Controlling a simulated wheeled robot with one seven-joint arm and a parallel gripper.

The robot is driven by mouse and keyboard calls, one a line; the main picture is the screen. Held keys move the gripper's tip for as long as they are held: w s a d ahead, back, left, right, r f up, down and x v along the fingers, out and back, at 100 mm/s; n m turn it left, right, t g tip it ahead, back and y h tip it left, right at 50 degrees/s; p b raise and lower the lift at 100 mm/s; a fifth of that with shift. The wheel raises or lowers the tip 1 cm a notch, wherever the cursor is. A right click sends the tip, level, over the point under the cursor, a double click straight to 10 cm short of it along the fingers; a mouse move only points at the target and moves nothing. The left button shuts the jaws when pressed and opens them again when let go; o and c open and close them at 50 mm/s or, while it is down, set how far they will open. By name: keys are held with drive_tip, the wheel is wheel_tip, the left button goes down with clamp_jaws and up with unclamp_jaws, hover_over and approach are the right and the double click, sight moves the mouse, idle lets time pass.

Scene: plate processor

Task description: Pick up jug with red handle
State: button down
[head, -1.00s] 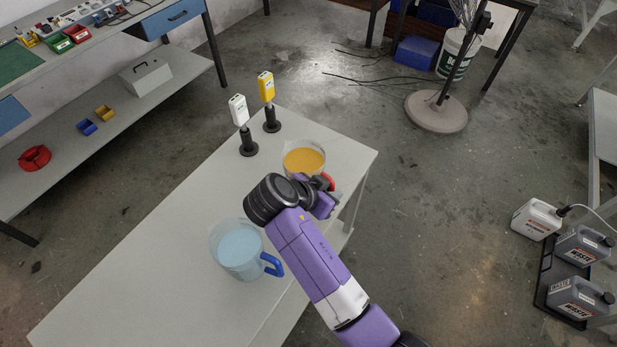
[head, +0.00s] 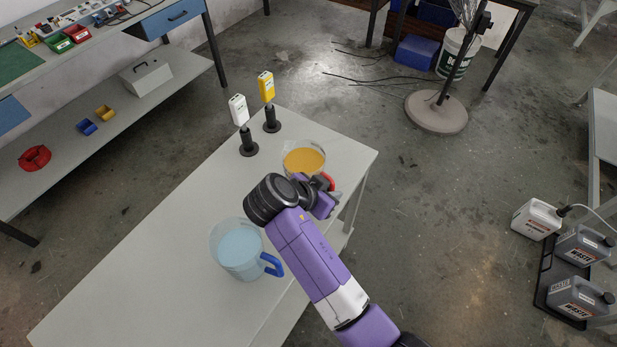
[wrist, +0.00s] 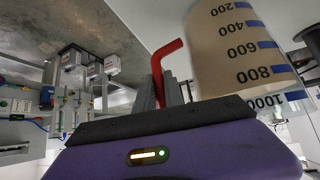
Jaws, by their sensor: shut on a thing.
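The jug with the red handle (head: 304,158) holds orange-yellow liquid and stands near the far right end of the grey table. Its red handle (head: 328,181) points toward my arm. In the wrist view the jug (wrist: 238,50) shows its measuring marks and appears tilted because of the camera's angle. My gripper (head: 326,196) is at the handle. In the wrist view its fingers (wrist: 170,92) are closed around the lower part of the red handle (wrist: 158,72). My wrist hides part of the jug's lower side in the head view.
A jug with a blue handle and light blue liquid (head: 238,250) stands on the table (head: 150,265), left of my forearm. A white device (head: 240,112) and a yellow device (head: 267,88) stand on black stands behind the jugs. The table's left part is clear.

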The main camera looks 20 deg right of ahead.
drive_tip(key=shift+w, duration=0.1)
drive_tip(key=shift+r, duration=0.15)
drive_tip(key=shift+r, duration=0.2)
